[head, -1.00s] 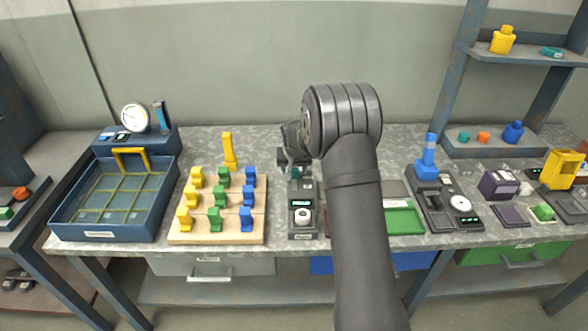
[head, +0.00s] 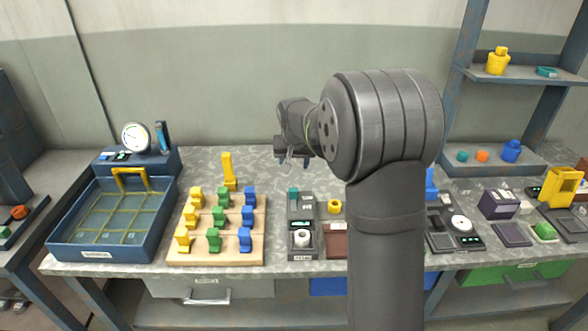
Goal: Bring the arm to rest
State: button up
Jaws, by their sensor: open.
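My gripper (head: 291,162) hangs at the end of my dark grey arm, above the back middle of the bench (head: 290,268). Its jaws are small in view and partly hidden by the wrist; they are open, and I see nothing between them. It is clear of the bench top, behind a grey device (head: 302,252) that carries a white ring-shaped piece (head: 302,238). The arm's large joint and upright link cover part of the bench right of the middle.
A wooden board (head: 175,257) with yellow, green and blue pieces and a blue gridded tray (head: 62,235) stand left. A yellow ring-like piece (head: 334,206) sits near the arm. Right are a purple box (head: 497,204), a yellow frame (head: 562,185) and a shelf (head: 520,76).

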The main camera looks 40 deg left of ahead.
aim_at(294, 189)
jog(key=shift+s+r, duration=0.1)
jog(key=shift+r, duration=0.1)
jog(key=shift+f, duration=0.1)
jog(key=x, duration=1.7)
jog(key=shift+f, duration=0.15)
